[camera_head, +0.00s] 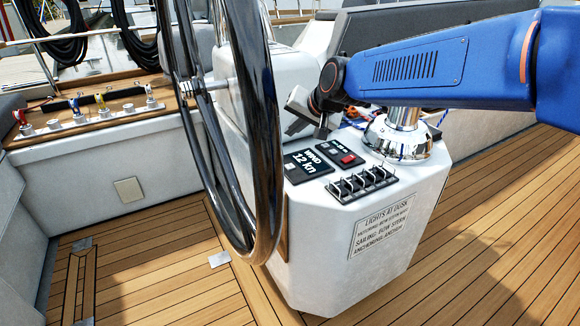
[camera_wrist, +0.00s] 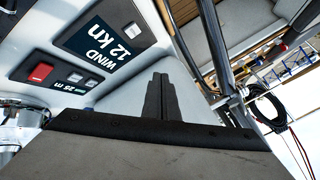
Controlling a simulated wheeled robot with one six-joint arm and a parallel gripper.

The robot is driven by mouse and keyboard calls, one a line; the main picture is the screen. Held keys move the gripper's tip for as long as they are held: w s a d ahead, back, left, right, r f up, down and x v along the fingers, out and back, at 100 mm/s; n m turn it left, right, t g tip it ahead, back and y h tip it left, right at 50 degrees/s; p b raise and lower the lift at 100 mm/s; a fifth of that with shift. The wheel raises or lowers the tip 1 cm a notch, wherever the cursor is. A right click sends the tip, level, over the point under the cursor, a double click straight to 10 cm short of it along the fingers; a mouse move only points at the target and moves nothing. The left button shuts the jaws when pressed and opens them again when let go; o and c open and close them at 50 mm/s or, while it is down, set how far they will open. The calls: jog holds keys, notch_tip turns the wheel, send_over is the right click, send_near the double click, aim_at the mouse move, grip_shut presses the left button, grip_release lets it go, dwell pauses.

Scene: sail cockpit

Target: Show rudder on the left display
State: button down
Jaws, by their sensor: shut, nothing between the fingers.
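The left display (camera_head: 307,165) is a dark screen on the white pedestal reading "WIND 12 kn". It also shows in the wrist view (camera_wrist: 110,37), seen at a slant. To its right is a dark panel (camera_head: 340,153) with a red button (camera_wrist: 40,72), grey buttons (camera_wrist: 75,77) and a small readout that seems to end in "25 m". My gripper (camera_head: 321,132) is over the pedestal top, just behind the displays. In the wrist view its fingers (camera_wrist: 160,92) are together and empty, apart from the screen. Whether the fingertips touch the pedestal I cannot tell.
A large steering wheel (camera_head: 262,130) stands close on the left. A row of toggle switches (camera_head: 362,184) lies in front of the displays, and a chrome compass base (camera_head: 397,140) stands to the right. A lettered plate (camera_head: 380,228) is on the pedestal front. The teak deck (camera_head: 480,250) is clear.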

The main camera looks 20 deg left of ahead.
jog(key=shift+f, duration=4.25)
jog(key=shift+f, duration=0.15)
jog(key=shift+f, duration=0.3)
jog(key=shift+f, duration=0.45)
jog(key=shift+r, duration=0.9)
jog(key=shift+r, duration=0.1)
jog(key=shift+r, duration=2.4)
